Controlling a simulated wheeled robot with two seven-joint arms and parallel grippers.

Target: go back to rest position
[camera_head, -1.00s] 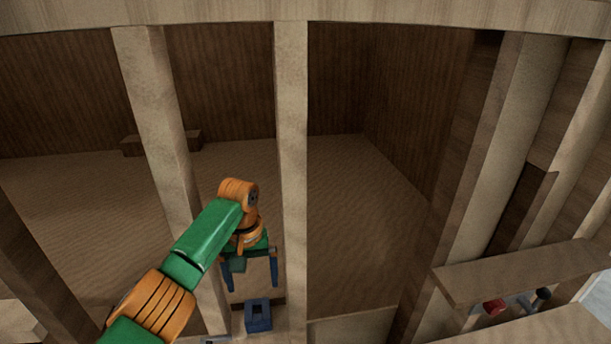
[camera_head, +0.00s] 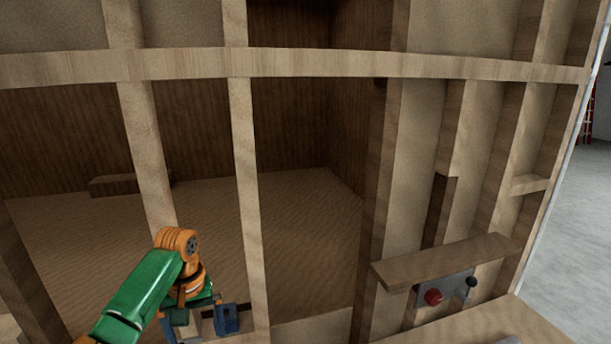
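My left gripper (camera_head: 193,322) is at the bottom of the head view, left of centre, at the end of my green and orange arm. It points down in front of the wooden frame, with its fingers apart and nothing seen between them. The fingertips are close to the lower picture edge and partly hard to make out. My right gripper is not in view.
At right, a shelf board (camera_head: 445,260) juts out above a metal plate with a red knob (camera_head: 433,297) and a black knob (camera_head: 471,281). Grey floor (camera_head: 585,240) lies far right.

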